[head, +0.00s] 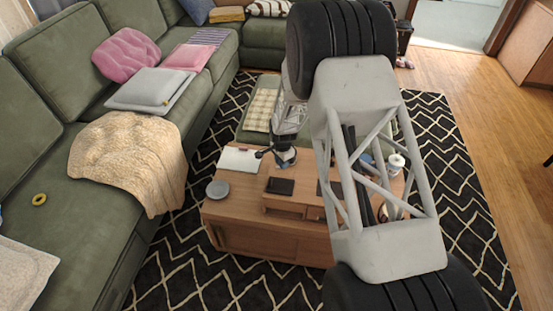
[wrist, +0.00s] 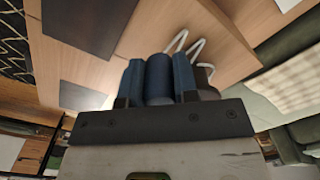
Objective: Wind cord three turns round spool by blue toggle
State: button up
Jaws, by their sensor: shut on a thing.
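In the wrist view, my gripper (wrist: 158,92) is shut on the blue toggle (wrist: 159,72), a dark blue cylinder between its two blue fingers. The white cord (wrist: 194,48) shows as bent strands just beyond the fingers, over the wooden table. A dark brown piece (wrist: 206,78) shows partly beside the right finger; I cannot tell whether it is the spool. In the head view, my gripper (head: 284,157) is over the back left of the coffee table (head: 225,212). Toggle, cord and spool cannot be made out there, and turns on the spool cannot be seen.
A white sheet or book (head: 238,159), a grey round dish (head: 217,189) and a dark flat item (head: 280,186) lie on the table. A white cup (head: 396,163) stands at its right. A green sofa (head: 60,170) lines the left. My arm hides the table's right part.

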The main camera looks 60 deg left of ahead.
jog(key=shift+w+d, duration=0.35)
jog(key=shift+d, duration=0.5)
jog(key=shift+w+d, duration=0.5)
jog(key=shift+w, duration=0.15)
jog(key=shift+w+d, duration=0.3)
jog(key=shift+w, duration=0.45)
jog(key=shift+w+d, duration=0.25)
jog(key=shift+w, duration=0.55)
jog(key=shift+w+d, duration=0.3)
jog(key=shift+w, duration=0.45)
jog(key=shift+w, duration=0.1)
